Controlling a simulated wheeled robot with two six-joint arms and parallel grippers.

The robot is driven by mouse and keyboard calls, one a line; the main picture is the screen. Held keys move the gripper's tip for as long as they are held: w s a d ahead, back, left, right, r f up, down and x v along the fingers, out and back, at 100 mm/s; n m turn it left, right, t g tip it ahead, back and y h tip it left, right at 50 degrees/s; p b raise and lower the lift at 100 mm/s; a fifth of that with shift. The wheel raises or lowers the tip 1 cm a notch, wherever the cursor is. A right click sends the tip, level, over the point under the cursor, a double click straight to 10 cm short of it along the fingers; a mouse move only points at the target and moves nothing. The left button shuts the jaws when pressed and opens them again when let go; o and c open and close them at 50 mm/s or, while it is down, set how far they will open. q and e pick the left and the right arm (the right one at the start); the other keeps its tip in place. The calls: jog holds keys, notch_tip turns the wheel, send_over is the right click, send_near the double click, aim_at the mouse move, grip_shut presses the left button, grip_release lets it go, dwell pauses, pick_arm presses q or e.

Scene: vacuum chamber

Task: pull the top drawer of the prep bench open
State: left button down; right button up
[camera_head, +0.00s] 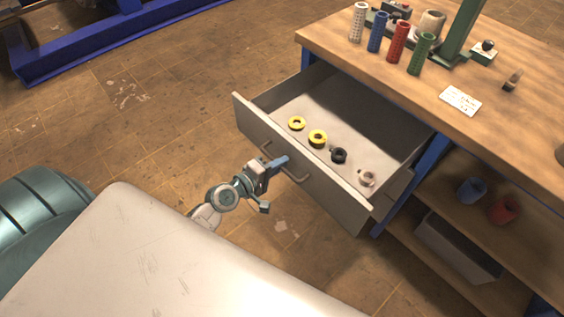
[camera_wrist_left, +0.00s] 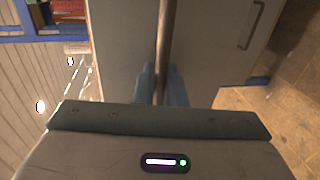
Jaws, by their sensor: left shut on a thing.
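The top drawer (camera_head: 310,176) of the prep bench (camera_head: 335,33) stands well out from the bench in the head view, and its inside shows. Two yellow rings (camera_head: 317,138), a black ring (camera_head: 339,155) and a pale ring (camera_head: 367,178) lie in it. My left gripper (camera_head: 276,167) is at the drawer's bar handle (camera_head: 296,176). In the left wrist view the handle (camera_wrist_left: 166,45) runs between the blue fingertips (camera_wrist_left: 160,86), and the gripper is shut on it. My right gripper is not in view.
White, blue, red and green cylinders (camera_head: 397,42) stand on the bench top with a small white card (camera_head: 460,100). Bare floor (camera_head: 150,110) lies left of the drawer.

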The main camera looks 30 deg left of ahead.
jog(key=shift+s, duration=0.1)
pick_arm(q)
jog(key=c, duration=1.6)
grip_release()
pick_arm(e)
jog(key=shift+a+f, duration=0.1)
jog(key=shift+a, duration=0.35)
